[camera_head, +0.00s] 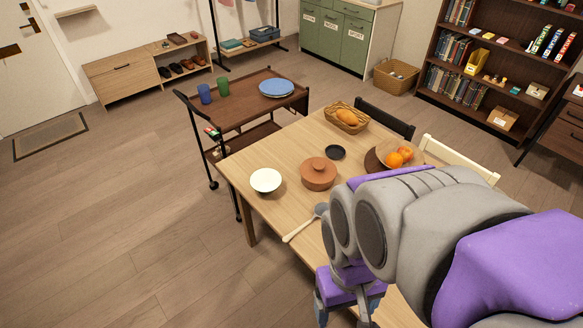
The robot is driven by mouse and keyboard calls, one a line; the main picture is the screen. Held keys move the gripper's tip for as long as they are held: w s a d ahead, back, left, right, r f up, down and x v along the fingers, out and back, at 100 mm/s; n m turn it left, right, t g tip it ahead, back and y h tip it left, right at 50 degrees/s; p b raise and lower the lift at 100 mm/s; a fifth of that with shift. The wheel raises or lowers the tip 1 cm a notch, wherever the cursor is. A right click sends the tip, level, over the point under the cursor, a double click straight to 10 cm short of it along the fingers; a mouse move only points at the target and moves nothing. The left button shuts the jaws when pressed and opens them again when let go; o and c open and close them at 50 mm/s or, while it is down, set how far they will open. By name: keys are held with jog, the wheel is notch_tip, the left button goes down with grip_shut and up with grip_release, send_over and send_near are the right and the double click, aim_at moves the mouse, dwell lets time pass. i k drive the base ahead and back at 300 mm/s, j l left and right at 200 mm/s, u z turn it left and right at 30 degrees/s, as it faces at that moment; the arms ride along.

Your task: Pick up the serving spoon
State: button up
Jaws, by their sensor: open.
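The serving spoon (302,229) lies on the wooden table (283,165), near its left edge. It has a pale wooden handle pointing to the lower left and a dark grey head toward the upper right, close to my arm. My gripper (348,308) is open at the bottom of the view, below and to the right of the spoon. It appears empty and apart from the spoon. My arm hides the table's right part, and the gripper's lower end is close to the frame edge.
On the table are a white bowl (265,181), a lidded terracotta pot (318,174), a small black dish (335,152), a bread basket (347,117) and a fruit bowl (376,160). A brown cart (245,100) stands behind. The floor (110,220) at left is clear.

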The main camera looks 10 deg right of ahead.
aim_at(319, 209)
jog(key=k+j+z, duration=0.15)
jog(key=z, duration=0.2)
jog(key=k+j+z, duration=0.15)
jog(key=j+z, duration=0.25)
jog(key=k+z, duration=0.2)
jog(key=z, duration=0.15)
